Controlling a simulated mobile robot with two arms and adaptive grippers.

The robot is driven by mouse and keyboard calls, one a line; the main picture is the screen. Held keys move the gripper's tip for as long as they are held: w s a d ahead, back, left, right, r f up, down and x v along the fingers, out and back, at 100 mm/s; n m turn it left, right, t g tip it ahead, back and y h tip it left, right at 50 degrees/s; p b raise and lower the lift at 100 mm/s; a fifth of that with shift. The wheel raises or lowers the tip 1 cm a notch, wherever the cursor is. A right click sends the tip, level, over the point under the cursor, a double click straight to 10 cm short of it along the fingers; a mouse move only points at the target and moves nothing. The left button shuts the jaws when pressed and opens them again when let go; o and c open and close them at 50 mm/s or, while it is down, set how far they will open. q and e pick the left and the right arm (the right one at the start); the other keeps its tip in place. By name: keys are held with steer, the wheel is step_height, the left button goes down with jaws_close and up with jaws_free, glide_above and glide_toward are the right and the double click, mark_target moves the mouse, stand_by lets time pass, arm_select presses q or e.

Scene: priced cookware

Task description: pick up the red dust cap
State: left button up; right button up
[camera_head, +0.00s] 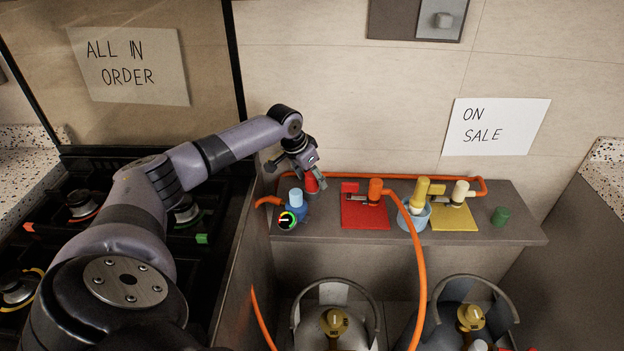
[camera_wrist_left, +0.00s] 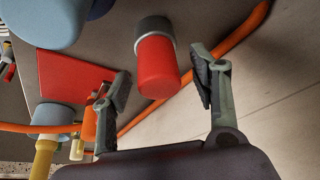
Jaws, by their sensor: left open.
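The red dust cap (camera_head: 311,183) is a small red cylinder at the back left of the grey shelf, just below my left gripper (camera_head: 312,167). In the left wrist view the red cap (camera_wrist_left: 158,68) shows with a grey band and a dark part beyond it. There my left gripper (camera_wrist_left: 160,80) is open, with one finger on each side of the cap. A gap shows between the cap and both fingers; I cannot tell how far the fingertips reach along it. My right gripper is not in view.
A blue fitting (camera_head: 296,198) with a round gauge (camera_head: 287,220) stands close by the cap. An orange hose (camera_head: 415,270) runs along the shelf's back and over its front.

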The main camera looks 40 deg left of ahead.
arm_select(q)
steer(key=shift+r, duration=0.1)
steer(key=shift+c, duration=0.2)
steer(key=c, duration=0.9)
steer(key=shift+c, duration=0.2)
